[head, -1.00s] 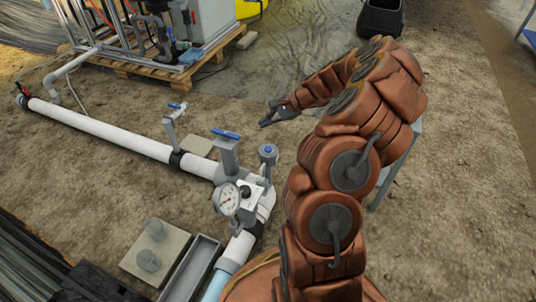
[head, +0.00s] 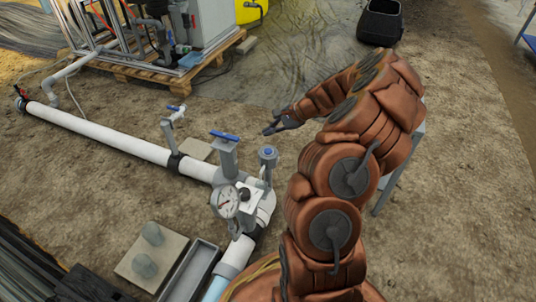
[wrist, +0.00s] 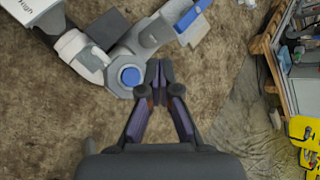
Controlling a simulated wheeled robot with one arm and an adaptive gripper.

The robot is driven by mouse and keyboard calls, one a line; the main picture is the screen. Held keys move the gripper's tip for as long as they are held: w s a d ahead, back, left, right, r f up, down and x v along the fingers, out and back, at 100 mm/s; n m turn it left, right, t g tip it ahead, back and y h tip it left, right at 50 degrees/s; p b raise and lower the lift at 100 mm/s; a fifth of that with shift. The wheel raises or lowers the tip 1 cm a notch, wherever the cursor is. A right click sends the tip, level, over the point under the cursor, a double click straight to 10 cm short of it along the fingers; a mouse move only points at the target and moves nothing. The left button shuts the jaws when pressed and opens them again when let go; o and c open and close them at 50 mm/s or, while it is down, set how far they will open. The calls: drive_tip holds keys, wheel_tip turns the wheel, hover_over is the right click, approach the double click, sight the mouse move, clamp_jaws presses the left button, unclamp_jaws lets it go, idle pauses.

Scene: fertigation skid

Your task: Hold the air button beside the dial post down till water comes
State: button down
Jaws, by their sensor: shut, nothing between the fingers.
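The blue round air button (head: 267,152) caps a short grey upright fitting at the pipe's corner. It stands to the right of the dial post, whose white-faced gauge (head: 225,201) is at the front. In the wrist view the button (wrist: 130,76) lies just left of my fingertips. My gripper (head: 269,130) is shut and empty; in the head view its tips appear just above the button, apart from it. In the wrist view the two fingers (wrist: 158,68) are together, pointing up the picture. The exact height gap cannot be told.
A blue-handled valve (head: 224,137) stands left of the button, close by. A second blue-handled tap (head: 174,113) is farther along the white pipe (head: 110,140). A concrete block (head: 130,264) lies front left.

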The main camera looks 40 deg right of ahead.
sight(270, 151)
wheel_tip(270, 151, down, 4)
drive_tip(key=b, duration=0.2)
drive_tip(key=shift+r+b, duration=0.1)
drive_tip(key=shift+b, duration=0.3)
drive_tip(key=shift+f, duration=1.15)
drive_tip(key=shift+f, duration=0.2)
drive_tip(key=shift+f, duration=0.25)
drive_tip(key=shift+f+p, duration=0.3)
drive_tip(key=shift+f, duration=0.05)
idle(3.4)
drive_tip(key=shift+r, duration=0.1)
idle(0.6)
drive_tip(key=shift+r+p, duration=0.7)
drive_tip(key=shift+p, duration=0.15)
drive_tip(key=shift+r, duration=0.1)
